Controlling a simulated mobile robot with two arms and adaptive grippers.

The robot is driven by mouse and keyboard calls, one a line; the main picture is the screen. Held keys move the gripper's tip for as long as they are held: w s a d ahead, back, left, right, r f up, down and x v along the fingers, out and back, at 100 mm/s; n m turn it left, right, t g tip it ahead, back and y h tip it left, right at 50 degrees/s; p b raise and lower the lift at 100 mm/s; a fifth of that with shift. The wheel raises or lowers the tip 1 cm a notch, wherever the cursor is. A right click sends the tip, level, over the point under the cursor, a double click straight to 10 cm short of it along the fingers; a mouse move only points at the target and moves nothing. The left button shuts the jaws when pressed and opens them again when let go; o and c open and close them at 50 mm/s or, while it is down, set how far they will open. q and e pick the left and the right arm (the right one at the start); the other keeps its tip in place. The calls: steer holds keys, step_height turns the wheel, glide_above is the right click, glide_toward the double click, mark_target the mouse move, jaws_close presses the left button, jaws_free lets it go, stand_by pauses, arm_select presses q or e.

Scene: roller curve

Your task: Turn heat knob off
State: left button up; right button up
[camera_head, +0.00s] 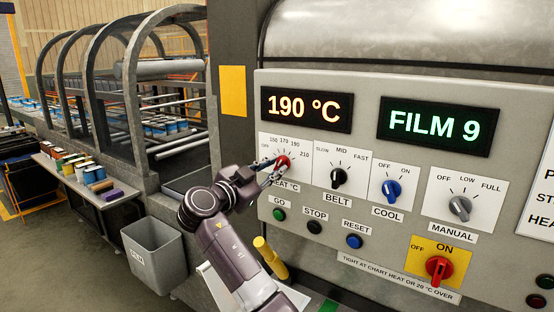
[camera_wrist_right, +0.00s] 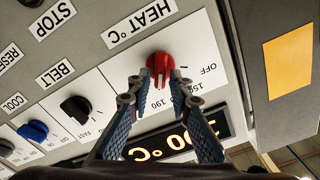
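The red heat knob (camera_head: 283,162) sits on a white dial plate above the label HEAT °C, on the left of the control panel. The display (camera_head: 306,109) above it reads 190 °C. My right gripper (camera_head: 268,168) is at the knob from the left, partly covering the dial. In the right wrist view, the dial is upside down and the red knob (camera_wrist_right: 160,66) lies between and just beyond the two spread fingertips (camera_wrist_right: 158,80). A gap shows between the fingers; whether either tip touches the knob is unclear. My left gripper is not in view.
To the right are the black belt knob (camera_head: 339,178), blue cool knob (camera_head: 391,190), grey manual knob (camera_head: 460,207) and red ON/OFF switch (camera_head: 439,268). The go button (camera_head: 279,214) and other push buttons lie below. A grey bin (camera_head: 153,256) stands at the left.

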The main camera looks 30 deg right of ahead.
steer(key=shift+x, duration=0.85)
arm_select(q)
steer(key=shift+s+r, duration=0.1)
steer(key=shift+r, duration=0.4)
arm_select(e)
steer(key=shift+c, duration=0.4)
jaws_close()
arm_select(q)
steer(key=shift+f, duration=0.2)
arm_select(e)
steer(key=shift+f, duration=0.1)
